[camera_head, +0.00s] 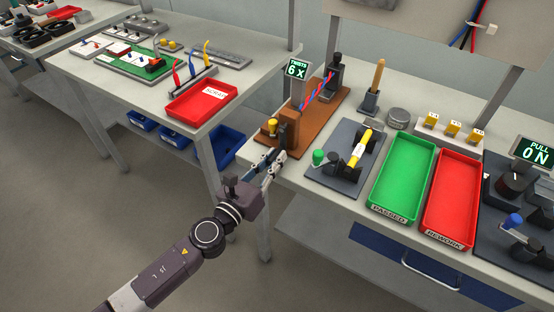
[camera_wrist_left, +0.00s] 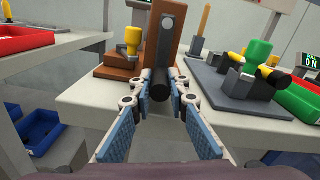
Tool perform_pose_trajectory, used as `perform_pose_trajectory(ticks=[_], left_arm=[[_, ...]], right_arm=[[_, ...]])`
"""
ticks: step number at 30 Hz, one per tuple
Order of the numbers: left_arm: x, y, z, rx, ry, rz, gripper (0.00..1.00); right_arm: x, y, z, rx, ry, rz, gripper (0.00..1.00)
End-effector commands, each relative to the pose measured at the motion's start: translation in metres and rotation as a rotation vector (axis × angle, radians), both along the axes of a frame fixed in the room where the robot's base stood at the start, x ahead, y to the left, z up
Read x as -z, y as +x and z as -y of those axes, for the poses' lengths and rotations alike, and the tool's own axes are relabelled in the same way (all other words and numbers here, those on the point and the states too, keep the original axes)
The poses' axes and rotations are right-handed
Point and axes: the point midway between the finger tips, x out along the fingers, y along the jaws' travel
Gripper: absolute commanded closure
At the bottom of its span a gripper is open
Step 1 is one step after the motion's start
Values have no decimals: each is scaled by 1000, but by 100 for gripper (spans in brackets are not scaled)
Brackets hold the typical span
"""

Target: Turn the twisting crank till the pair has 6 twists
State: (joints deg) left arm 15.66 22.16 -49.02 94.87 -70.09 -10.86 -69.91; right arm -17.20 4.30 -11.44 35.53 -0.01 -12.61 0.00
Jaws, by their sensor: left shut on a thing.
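The twisting jig has a brown wooden base (camera_head: 262,135) with a wooden post (camera_head: 289,128) at its near end. A red and blue wire pair (camera_head: 318,91) runs twisted from the post to a black clamp (camera_head: 333,80) at the far end. The counter display (camera_head: 297,69) reads "TWISTS 6 x". In the left wrist view the dark crank arm (camera_wrist_left: 165,32) stands on the post's near face, its black handle (camera_wrist_left: 159,86) pointing at me. My left gripper (camera_head: 271,162) is shut on that handle; it also shows in the left wrist view (camera_wrist_left: 160,90).
A yellow-knobbed part (camera_wrist_left: 130,38) stands left of the crank. To the right are a fixture with a green knob (camera_head: 319,157), the green PASSED tray (camera_head: 375,205) and the red REWORK tray (camera_head: 430,232). The table's front edge lies close by.

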Motion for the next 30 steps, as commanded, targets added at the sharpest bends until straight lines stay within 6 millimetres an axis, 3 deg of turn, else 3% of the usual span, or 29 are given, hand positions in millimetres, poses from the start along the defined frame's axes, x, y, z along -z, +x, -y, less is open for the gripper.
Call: perform_pose_trajectory(ticks=[18, 19, 23, 30], left_arm=[[0, 2, -2, 0, 35, 25, 100], [0, 2, -2, 0, 35, 25, 83], [0, 2, -2, 0, 34, 25, 68], [0, 2, -2, 0, 34, 25, 67]], right_arm=[[0, 0, 4, -2, -4, 0, 100], [0, 0, 4, -2, -5, 0, 100], [0, 0, 6, -2, -6, 0, 100], [0, 0, 6, -2, -7, 1, 100]])
